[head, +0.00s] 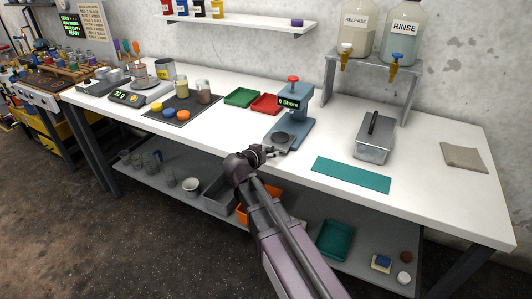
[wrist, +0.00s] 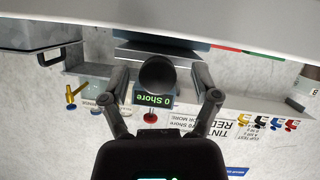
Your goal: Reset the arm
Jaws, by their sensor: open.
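My arm reaches from the bottom of the head view to the bench's front edge. My gripper (head: 266,153) is just in front of the blue-grey hardness tester (head: 300,107), whose display reads "0 Shore". A dark round disc (head: 284,138) rests on the tester's base. The wrist view is upside down. There my gripper (wrist: 160,76) has its two fingers spread wide. A dark round piece (wrist: 157,72) shows between them in front of the display, with gaps on both sides. I see nothing gripped.
A green tray (head: 242,96) and a red tray (head: 265,104) are left of the tester. A metal lidded box (head: 374,138) and a teal mat (head: 351,174) are to the right. Release and rinse bottles (head: 403,35) stand on a rack behind. The bench's front right is clear.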

